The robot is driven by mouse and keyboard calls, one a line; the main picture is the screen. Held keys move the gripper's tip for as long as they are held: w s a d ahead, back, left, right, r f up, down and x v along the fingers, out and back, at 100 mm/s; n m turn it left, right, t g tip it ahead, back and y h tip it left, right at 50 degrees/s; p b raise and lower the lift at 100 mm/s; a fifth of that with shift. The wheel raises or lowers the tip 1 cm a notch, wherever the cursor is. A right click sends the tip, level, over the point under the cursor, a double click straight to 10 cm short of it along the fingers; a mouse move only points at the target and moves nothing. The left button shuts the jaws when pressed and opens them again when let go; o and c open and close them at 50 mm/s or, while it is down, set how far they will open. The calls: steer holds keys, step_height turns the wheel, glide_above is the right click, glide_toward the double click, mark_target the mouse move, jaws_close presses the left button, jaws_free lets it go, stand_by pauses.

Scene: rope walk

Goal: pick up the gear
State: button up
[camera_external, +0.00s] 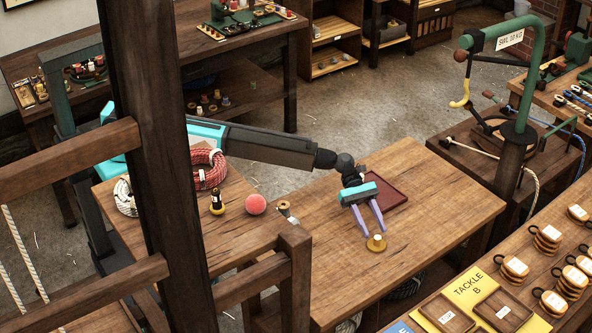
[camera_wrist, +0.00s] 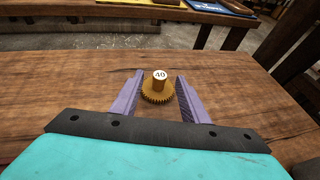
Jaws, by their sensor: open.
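The gear (camera_external: 376,243) is a small brass-coloured toothed wheel with a raised hub, lying flat on the wooden table (camera_external: 440,225). In the wrist view the gear (camera_wrist: 158,88) shows a white label reading 40 on its hub. My gripper (camera_external: 371,234) is open, with two purple fingers pointing down toward the table. In the wrist view the fingers of my gripper (camera_wrist: 159,92) stand on either side of the gear, with gaps on both sides. Nothing is held. Whether the fingertips are level with the gear is hard to tell.
A dark red tray (camera_external: 395,200) lies behind my gripper. A pink ball (camera_external: 256,204), a black and yellow bottle-like item (camera_external: 217,202), a small spool (camera_external: 285,208) and a red rope coil (camera_external: 212,172) are to the left. A dark timber post (camera_external: 160,160) stands in the foreground. The table's right side is clear.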

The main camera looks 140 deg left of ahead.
mark_target(377, 237)
steer(key=shift+p+x, duration=0.55)
steer(key=shift+x, duration=1.8)
jaws_close()
